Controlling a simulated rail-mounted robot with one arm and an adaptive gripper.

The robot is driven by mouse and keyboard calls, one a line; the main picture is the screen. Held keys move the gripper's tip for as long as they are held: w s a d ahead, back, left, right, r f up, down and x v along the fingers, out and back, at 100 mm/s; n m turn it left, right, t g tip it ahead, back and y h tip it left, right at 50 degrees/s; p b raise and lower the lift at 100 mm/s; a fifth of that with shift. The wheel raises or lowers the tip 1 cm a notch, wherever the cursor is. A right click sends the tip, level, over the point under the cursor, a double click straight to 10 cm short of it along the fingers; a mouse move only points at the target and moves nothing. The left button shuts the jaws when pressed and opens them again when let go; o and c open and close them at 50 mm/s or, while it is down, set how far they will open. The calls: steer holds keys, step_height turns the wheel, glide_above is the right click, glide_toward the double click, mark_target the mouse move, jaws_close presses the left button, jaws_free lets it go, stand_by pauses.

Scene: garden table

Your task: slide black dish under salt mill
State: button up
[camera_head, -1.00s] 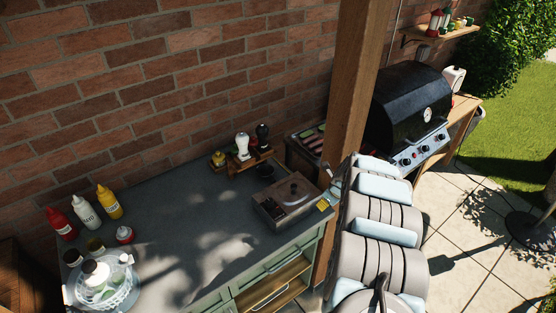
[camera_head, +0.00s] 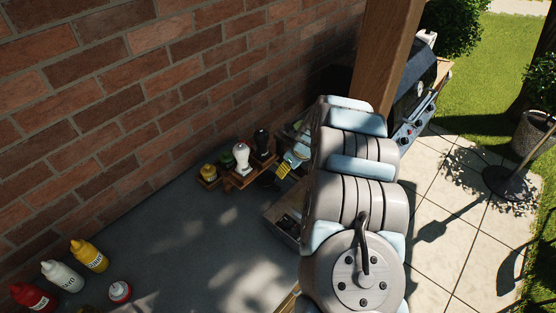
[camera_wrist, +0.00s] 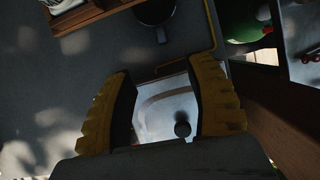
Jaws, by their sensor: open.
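The black dish (camera_head: 267,180) sits on the dark worktop in front of a small wooden stand (camera_head: 238,181). In the wrist view a round black dish (camera_wrist: 154,10) with a short handle shows at the top edge, beyond my fingertips. The white mill (camera_head: 241,158), likely the salt mill, stands on the stand beside a black mill (camera_head: 262,142). My gripper (camera_head: 288,166) is near the dish, to its right. In the wrist view my gripper (camera_wrist: 160,85) has its yellow fingers spread wide, with nothing held between them.
A metal box lid with a dark knob (camera_wrist: 182,129) lies below my fingers. The box (camera_head: 284,220) is partly hidden by my arm. A wooden post (camera_head: 383,60) stands close to the arm. Sauce bottles (camera_head: 63,276) stand at lower left. The middle worktop is clear.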

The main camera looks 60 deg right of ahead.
steer(key=shift+s, duration=0.2)
steer(key=shift+f, duration=0.1)
steer(key=b, duration=0.9)
glide_toward(276, 186)
steer(key=f, duration=0.1)
steer(key=x, duration=0.2)
steer(key=shift+w+d+f, duration=0.15)
steer(key=shift+w+f, duration=0.05)
steer(key=shift+w, duration=0.05)
steer(key=shift+x, duration=2.05)
steer(key=shift+w+f, duration=0.1)
steer(key=shift+w, duration=0.05)
steer(key=shift+b+x, duration=0.7)
steer(key=shift+x, duration=0.25)
steer(key=shift+f, duration=0.15)
